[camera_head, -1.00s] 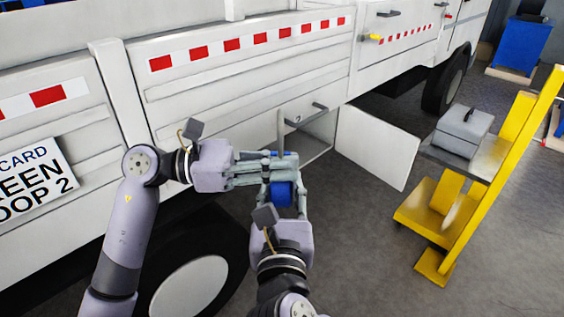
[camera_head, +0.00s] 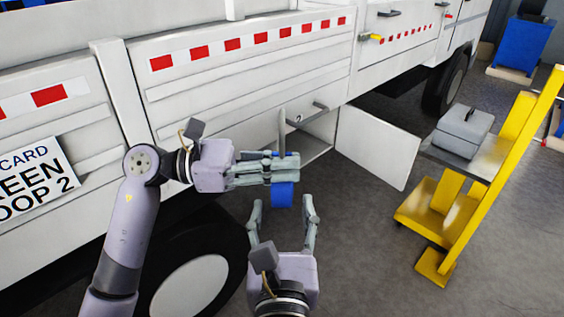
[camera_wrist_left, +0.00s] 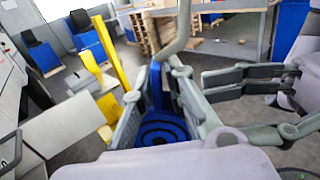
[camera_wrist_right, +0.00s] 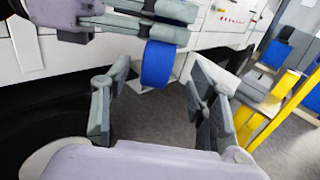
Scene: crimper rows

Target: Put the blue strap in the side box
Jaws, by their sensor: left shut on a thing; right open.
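The blue strap (camera_head: 283,195) is a rolled blue band. It hangs from my left gripper (camera_head: 284,168), which is shut on it beside the truck; the left wrist view shows the blue coil (camera_wrist_left: 165,125) between the fingers. My right gripper (camera_head: 282,207) is open and empty, just below the strap. In the right wrist view the strap (camera_wrist_right: 157,64) is ahead of the open fingers, apart from them. The side box (camera_head: 316,142) is under the truck bed, behind my left gripper. Its white door (camera_head: 377,147) is swung open to the right; the box's inside is partly hidden.
A yellow cart (camera_head: 452,205) with a grey case (camera_head: 463,130) on it stands to the right. The truck's wheel (camera_head: 190,285) is at the lower left. Grey floor between the door and the cart is free.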

